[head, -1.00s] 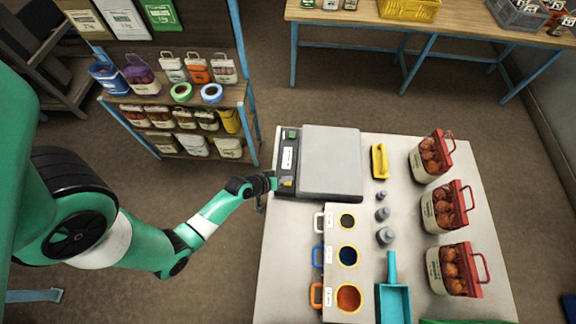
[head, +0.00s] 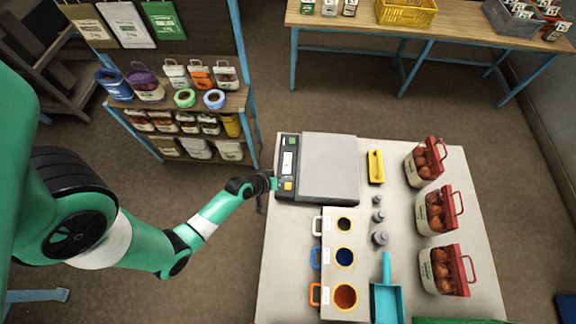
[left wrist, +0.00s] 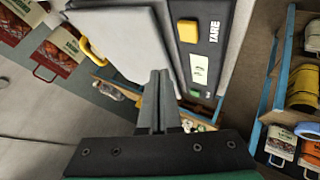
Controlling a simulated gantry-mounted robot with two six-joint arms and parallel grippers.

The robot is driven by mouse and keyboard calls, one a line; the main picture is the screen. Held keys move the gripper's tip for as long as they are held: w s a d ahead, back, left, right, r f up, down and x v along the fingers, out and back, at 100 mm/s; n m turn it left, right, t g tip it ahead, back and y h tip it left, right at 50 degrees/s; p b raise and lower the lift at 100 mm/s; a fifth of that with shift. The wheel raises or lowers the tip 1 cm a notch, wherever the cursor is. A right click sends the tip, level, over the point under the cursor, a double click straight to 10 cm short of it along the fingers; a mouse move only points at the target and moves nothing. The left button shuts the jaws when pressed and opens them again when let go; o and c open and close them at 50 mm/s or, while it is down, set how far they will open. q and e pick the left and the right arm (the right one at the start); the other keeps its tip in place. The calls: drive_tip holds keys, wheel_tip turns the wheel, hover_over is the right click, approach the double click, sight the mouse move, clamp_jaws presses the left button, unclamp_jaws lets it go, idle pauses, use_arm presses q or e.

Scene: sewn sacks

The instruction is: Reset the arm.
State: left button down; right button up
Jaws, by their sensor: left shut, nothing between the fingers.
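My left arm comes in from the left in the head view, and its gripper (head: 268,186) is beside the left edge of the scale, near the yellow button. In the left wrist view the two fingers of the left gripper (left wrist: 158,85) are pressed together with nothing between them. The scale (head: 329,168) has a grey plate and a dark panel with a green and a yellow button. The yellow button (left wrist: 187,31) and the TARE lettering show in the left wrist view. My right gripper is not in view.
A shelf (head: 235,98) with sacks stands at the left. Floor between is clear.

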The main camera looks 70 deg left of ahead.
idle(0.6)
use_arm(q)
drive_tip(key=w+d+r+m+t+h, duration=0.1)
drive_tip(key=w+d+r+m+t, duration=0.25)
drive_tip(key=w+r, duration=1)
drive_tip(key=w+d+r+m+t+h, duration=0.1)
drive_tip(key=w+d+r+m+t, duration=0.2)
drive_tip(key=w+r, duration=1.05)
drive_tip(key=s+d+r+m+t+h, duration=0.1)
drive_tip(key=s+d+r+m+t, duration=0.2)
drive_tip(key=r, duration=1)
drive_tip(key=s+d+r+t+h+p, duration=0.1)
drive_tip(key=d+r+t+h, duration=0.3)
drive_tip(key=r, duration=0.9)
drive_tip(key=s+d+r+m+t+y, duration=0.1)
drive_tip(key=s+d+r+m, duration=0.3)
drive_tip(key=r, duration=0.9)
drive_tip(key=s+d+r+t+y, duration=0.1)
drive_tip(key=s+r+t, duration=0.3)
drive_tip(key=s+r, duration=0.6)
wheel_tip(320, 180, up, 2)
drive_tip(key=shift+s, duration=0.2)
